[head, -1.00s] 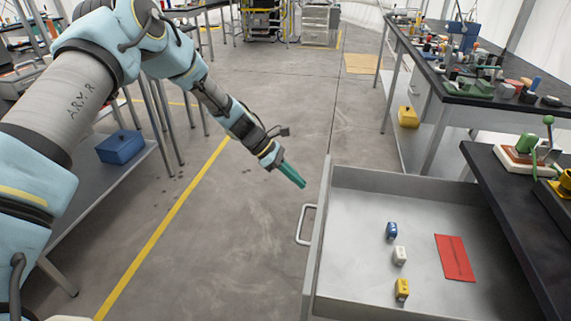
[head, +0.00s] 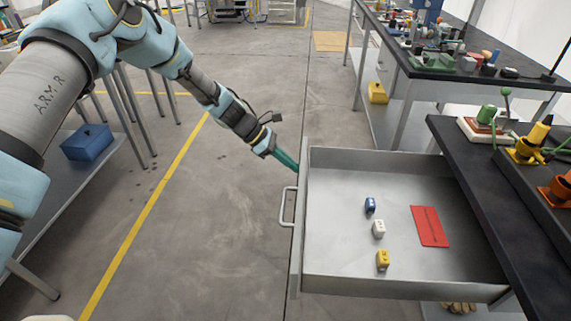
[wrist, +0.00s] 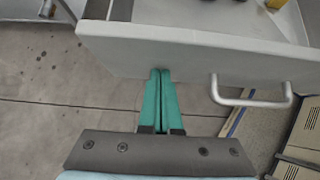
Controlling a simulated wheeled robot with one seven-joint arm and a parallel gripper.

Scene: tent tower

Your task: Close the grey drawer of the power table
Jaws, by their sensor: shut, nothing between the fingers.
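The grey drawer (head: 398,287) of the power table (head: 470,170) is pulled out to the left in the head view. My gripper (head: 295,165) is at the outer side of that panel, beyond the handle. In the wrist view its green fingers (wrist: 160,75) are shut and meet the panel (wrist: 190,58), left of the handle (wrist: 252,97). Whether they touch cannot be told for sure.
The floor left of the drawer is clear, with a yellow line (head: 150,217). A shelf with a blue box (head: 87,142) stands at the left. Another bench (head: 440,85) with a yellow box (head: 377,93) below stands beyond the power table.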

